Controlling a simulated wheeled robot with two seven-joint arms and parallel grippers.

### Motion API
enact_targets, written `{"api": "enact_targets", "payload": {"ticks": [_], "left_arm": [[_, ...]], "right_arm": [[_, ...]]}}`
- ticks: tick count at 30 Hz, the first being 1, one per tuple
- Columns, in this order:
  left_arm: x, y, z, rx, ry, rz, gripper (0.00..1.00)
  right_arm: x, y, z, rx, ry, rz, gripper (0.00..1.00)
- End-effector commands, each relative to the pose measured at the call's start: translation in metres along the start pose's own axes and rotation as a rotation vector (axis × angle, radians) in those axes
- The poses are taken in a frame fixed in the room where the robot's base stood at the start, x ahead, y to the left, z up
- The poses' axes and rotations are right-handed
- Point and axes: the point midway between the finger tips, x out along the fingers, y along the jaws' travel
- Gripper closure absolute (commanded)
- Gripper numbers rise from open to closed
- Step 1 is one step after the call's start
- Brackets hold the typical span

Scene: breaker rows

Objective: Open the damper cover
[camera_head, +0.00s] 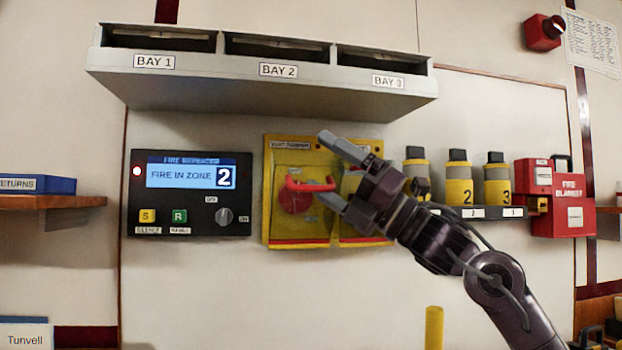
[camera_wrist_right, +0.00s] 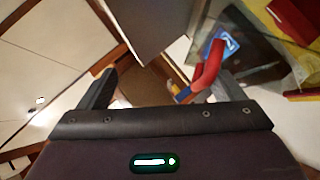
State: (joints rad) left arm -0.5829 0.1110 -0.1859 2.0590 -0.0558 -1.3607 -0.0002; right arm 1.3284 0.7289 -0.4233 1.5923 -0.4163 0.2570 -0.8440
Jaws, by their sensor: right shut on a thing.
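The yellow damper box (camera_head: 278,240) is on the wall in the middle of the head view. Its front carries a clear cover, a red handle (camera_head: 310,185) and a round red part (camera_head: 293,198) behind it. The gripper hides the box's right part. My left gripper is out of view.
A grey bay shelf (camera_head: 262,88) juts out above the box. A black fire panel (camera_head: 190,192) is close on the left. Yellow canisters (camera_head: 458,185) stand on a rack to the right, before a red fire blanket box (camera_head: 568,210). The wall below is mostly clear.

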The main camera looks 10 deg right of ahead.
Motion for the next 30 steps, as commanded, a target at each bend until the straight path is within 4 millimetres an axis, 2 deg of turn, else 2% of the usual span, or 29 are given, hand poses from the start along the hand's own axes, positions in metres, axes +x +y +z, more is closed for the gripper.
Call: {"api": "enact_targets", "payload": {"ticks": [1,10,21,22,23,24,25,30], "left_arm": [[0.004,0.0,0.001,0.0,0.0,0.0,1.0],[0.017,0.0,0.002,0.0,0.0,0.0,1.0],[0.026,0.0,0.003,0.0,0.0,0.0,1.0],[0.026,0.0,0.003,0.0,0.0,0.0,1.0],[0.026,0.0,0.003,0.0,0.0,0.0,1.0],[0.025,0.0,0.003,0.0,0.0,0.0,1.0],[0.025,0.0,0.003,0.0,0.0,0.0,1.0],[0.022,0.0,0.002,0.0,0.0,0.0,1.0]], "right_arm": [[-0.008,0.021,0.015,-0.034,-0.032,0.036,0.29],[-0.028,0.026,0.016,-0.035,-0.034,0.033,0.19],[-0.044,0.033,0.017,-0.035,-0.032,0.034,0.18],[-0.044,0.033,0.017,-0.034,-0.031,0.034,0.22],[-0.043,0.034,0.016,-0.034,-0.031,0.035,0.44],[-0.043,0.033,0.016,-0.032,-0.03,0.034,0.75],[-0.043,0.032,0.016,-0.03,-0.03,0.032,0.8],[-0.042,0.028,0.015,-0.023,-0.027,0.026,0.8]]}}
